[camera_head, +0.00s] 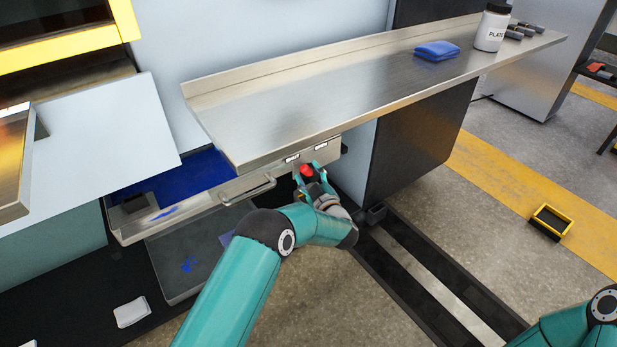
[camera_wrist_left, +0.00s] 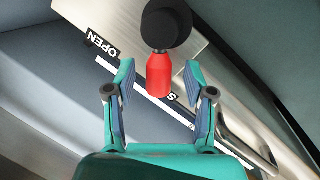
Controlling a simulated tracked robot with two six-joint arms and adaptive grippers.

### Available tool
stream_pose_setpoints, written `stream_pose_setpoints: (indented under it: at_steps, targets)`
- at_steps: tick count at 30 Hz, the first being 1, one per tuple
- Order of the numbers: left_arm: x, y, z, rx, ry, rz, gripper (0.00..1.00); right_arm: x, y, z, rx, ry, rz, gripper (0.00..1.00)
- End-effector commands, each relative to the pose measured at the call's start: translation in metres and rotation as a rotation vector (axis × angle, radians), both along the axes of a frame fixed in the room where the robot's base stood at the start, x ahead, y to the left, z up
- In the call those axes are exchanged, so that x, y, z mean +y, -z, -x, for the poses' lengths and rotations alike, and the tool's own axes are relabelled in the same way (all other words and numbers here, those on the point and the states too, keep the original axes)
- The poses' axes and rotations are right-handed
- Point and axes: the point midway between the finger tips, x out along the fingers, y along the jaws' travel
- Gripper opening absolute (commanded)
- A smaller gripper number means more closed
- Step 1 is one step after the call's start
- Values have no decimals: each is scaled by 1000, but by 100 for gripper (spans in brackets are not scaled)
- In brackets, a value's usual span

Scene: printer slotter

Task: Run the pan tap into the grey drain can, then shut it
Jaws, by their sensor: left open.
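The tap's red handle (camera_head: 306,169) is at the front of the steel pan (camera_head: 130,228), near its right end. In the left wrist view the red handle (camera_wrist_left: 160,75) hangs from a round black hub (camera_wrist_left: 166,25). My left gripper (camera_head: 311,173) is open around the handle's end, with a gap on each side in the wrist view (camera_wrist_left: 159,74). An OPEN label (camera_wrist_left: 103,45) is left of the hub; a second label is mostly hidden behind the handle. The spout is hidden. A grey box (camera_head: 189,255) with blue spots sits below the pan; I cannot tell whether it is the drain can.
A steel shelf (camera_head: 330,85) overhangs the pan and tap. It bears a blue cloth (camera_head: 437,50) and a white PLATE bottle (camera_head: 492,28). A dark cabinet (camera_head: 420,135) stands right of the tap. A small yellow-rimmed bin (camera_head: 551,221) is on the open floor at right.

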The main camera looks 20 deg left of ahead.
Motion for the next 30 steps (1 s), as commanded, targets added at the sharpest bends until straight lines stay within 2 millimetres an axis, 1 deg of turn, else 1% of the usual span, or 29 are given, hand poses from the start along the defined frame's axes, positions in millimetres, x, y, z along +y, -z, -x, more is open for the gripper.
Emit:
stream_pose_setpoints:
  at_steps: [9, 10, 17, 18, 19, 20, 30]
  targets:
    - [2, 0, -3, 1, 1, 1, 54, 0, 1, 0, 0, 0, 0, 40]
    - [2, 0, -3, 1, 1, 1, 52, 0, 1, 0, 0, 0, 0, 40]
    - [2, 0, -2, 1, 1, 1, 14, 0, 1, 0, 0, 0, 0, 40]
    - [2, 0, -2, 1, 1, 1, 7, 0, 1, 0, 0, 0, 0, 40]
    - [2, 0, -2, 0, -1, 0, 2, 0, 1, 0, 0, 0, 0, 40]
    - [2, 0, -2, 0, -1, 0, 0, 0, 1, 0, 0, 0, 0, 40]
    - [4, 0, -2, 5, -4, -1, 0, 0, 0, 0, 0, 0, 0, 40]
